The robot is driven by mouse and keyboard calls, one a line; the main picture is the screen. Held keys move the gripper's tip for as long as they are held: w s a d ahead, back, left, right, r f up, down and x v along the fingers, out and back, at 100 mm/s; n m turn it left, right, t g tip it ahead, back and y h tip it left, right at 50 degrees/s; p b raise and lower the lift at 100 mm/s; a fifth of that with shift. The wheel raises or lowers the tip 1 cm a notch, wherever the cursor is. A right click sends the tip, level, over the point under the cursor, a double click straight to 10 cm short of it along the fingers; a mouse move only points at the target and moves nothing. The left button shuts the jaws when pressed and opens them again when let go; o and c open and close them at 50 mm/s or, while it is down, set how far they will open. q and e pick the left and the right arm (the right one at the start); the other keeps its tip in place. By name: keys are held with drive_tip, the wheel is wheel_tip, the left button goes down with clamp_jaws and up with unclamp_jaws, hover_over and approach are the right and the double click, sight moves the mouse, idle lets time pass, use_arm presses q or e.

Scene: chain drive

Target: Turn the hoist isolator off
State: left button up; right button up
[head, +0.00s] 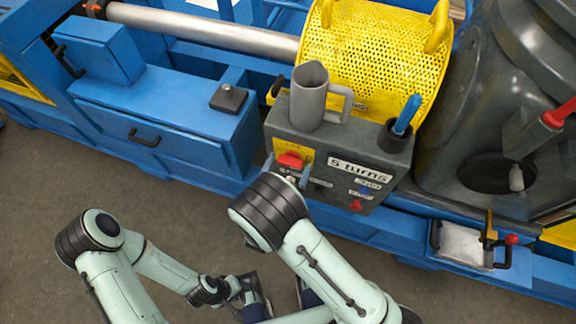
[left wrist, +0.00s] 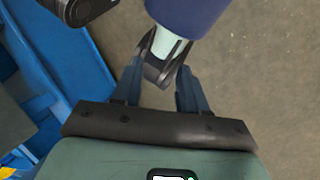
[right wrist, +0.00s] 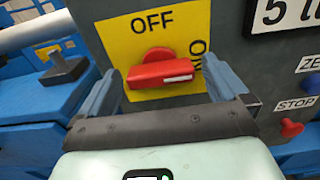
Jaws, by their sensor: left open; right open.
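The hoist isolator is a red rotary handle (right wrist: 165,72) on a yellow plate (right wrist: 180,30) marked OFF at the top and ON, turned sideways, at the right. The handle lies level, its white mark pointing right towards ON. In the head view the red handle (head: 290,160) is on the front of the grey control box (head: 318,145). My right gripper (right wrist: 167,84) is open in front of the plate, one finger each side of the handle; contact cannot be told. My left gripper (left wrist: 159,78) is open, low over the floor, away from the box.
A grey jug (head: 311,100) and a dark cup (head: 393,138) holding a blue-handled tool stand on the box. A red stop button (right wrist: 291,128) is right of the plate. A yellow perforated guard (head: 372,60) is behind. The floor (head: 40,180) is clear at left.

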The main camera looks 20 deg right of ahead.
drive_tip(key=c, duration=1)
